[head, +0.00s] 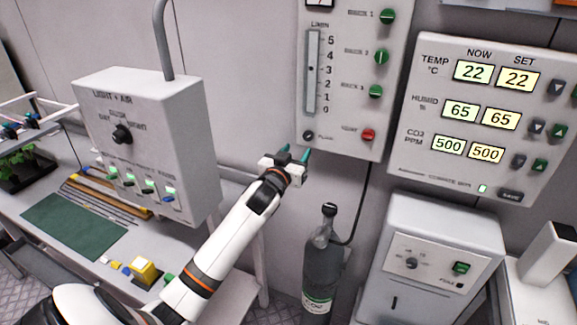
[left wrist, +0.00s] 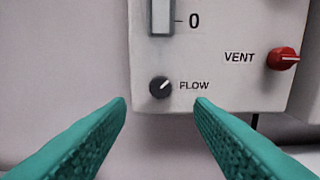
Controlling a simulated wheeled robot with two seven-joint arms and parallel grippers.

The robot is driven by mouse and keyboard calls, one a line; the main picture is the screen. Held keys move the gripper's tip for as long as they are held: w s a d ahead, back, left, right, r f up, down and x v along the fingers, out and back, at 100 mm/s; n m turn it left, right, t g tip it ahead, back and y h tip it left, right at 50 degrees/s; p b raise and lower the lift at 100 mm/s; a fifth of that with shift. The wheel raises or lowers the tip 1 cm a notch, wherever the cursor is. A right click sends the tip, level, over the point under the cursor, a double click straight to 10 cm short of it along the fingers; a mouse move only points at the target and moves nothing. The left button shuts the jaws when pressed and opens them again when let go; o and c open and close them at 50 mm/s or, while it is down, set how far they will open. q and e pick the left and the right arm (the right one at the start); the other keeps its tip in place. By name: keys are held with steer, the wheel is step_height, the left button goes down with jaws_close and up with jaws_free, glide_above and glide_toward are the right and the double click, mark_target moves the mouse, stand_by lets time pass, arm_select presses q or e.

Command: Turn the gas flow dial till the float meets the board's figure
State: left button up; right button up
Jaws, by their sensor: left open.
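The small dark FLOW dial (head: 308,135) sits at the lower left of the grey gas panel (head: 345,140). In the left wrist view the dial (left wrist: 160,87) has a pale pointer mark aimed to the upper right. Above it is the upright flow tube (head: 312,90), scaled 0 to 5, with a small dark float (head: 311,68) near the 3. My left gripper (head: 294,153) is open and empty, just below and left of the dial; its teal fingers (left wrist: 161,102) point at the dial, apart from it. No board with a target flow figure is clear. My right gripper is not in view.
A red VENT knob (head: 368,134) and green rack knobs (head: 381,57) share the panel. A light-and-air box (head: 150,140) stands left, a gas bottle (head: 319,265) below, a climate display (head: 480,190) right. The wall beside the dial is clear.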

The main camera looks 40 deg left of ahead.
arm_select(q)
steer(key=v, duration=0.5)
steer(key=shift+b, duration=0.4)
steer(key=shift+w, duration=0.1)
steer(key=s+d+f+m+g+h, duration=0.1)
steer(key=s+d+f+g, duration=0.15)
steer(key=f, duration=1.15)
steer(key=s+d+f+g+h+b, duration=0.1)
steer(key=s+f+g, duration=0.25)
steer(key=f, duration=0.95)
steer(key=s+d+f+m+g, duration=0.15)
steer(key=s+f, duration=0.25)
steer(key=f, duration=1)
steer(key=s+d+f+m+g, duration=0.1)
steer(key=s+d+f+g, duration=0.2)
steer(key=s+f, duration=0.5)
steer(key=s+d+f+g+h, duration=0.1)
steer(key=s+d+f+g, duration=0.2)
steer(key=s+f, duration=0.5)
steer(key=s+d+f+m+g+h+b, duration=0.1)
steer(key=s+d+f+g, duration=0.2)
steer(key=s, duration=2)
step_height(320, 180, down, 6)
steer(key=d, duration=0.2)
steer(key=shift+s+d+m, duration=0.3)
steer(key=shift+s+m, duration=0.05)
steer(key=shift+s, duration=0.05)
